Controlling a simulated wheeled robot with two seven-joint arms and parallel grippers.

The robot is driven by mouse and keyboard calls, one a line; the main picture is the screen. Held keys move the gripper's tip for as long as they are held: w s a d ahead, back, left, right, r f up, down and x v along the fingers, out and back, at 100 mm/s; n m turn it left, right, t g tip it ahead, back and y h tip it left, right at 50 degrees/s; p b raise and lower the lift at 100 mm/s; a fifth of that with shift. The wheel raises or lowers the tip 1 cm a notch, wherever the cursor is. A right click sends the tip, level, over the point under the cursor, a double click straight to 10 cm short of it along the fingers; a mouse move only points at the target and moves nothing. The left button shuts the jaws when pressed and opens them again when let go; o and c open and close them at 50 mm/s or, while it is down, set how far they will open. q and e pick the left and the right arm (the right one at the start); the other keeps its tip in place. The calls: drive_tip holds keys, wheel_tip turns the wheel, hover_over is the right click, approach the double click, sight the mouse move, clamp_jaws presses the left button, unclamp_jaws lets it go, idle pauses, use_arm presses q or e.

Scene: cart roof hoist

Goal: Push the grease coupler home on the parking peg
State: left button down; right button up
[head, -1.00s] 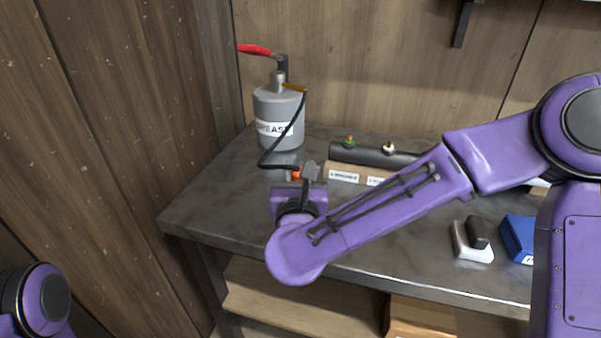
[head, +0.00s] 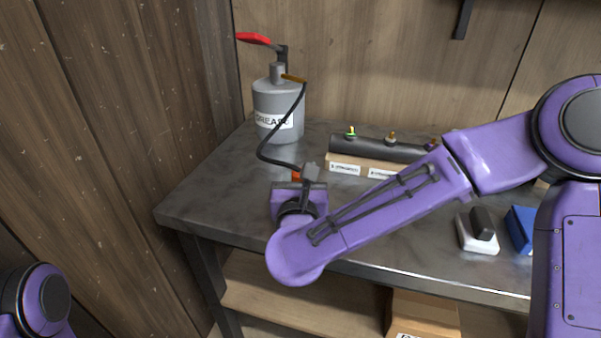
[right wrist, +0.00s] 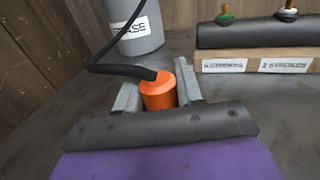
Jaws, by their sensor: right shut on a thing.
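The grease coupler is an orange cylinder on the end of a black hose, seen in the head view (head: 296,177) and in the right wrist view (right wrist: 158,92). My right gripper (head: 304,174) is shut on it, with one grey finger on each side in the right wrist view (right wrist: 158,86). The coupler is over the bench, in front of the grease can (head: 278,108). I cannot make out the parking peg, nor whether the coupler touches it. My left gripper is out of view.
A dark pipe with fittings (head: 375,149) lies on a labelled wooden block (head: 345,164) to the right. A white-and-black item (head: 479,232) and a blue item (head: 521,229) sit near the front right. The bench (head: 205,185) is bare at its left.

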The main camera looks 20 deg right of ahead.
drive_tip(key=shift+f, duration=0.15)
drive_tip(key=o, duration=1.1)
drive_tip(key=shift+o, duration=0.2)
drive_tip(key=v, duration=1)
drive_tip(key=shift+s+a, duration=0.1)
drive_tip(key=shift+s, duration=0.2)
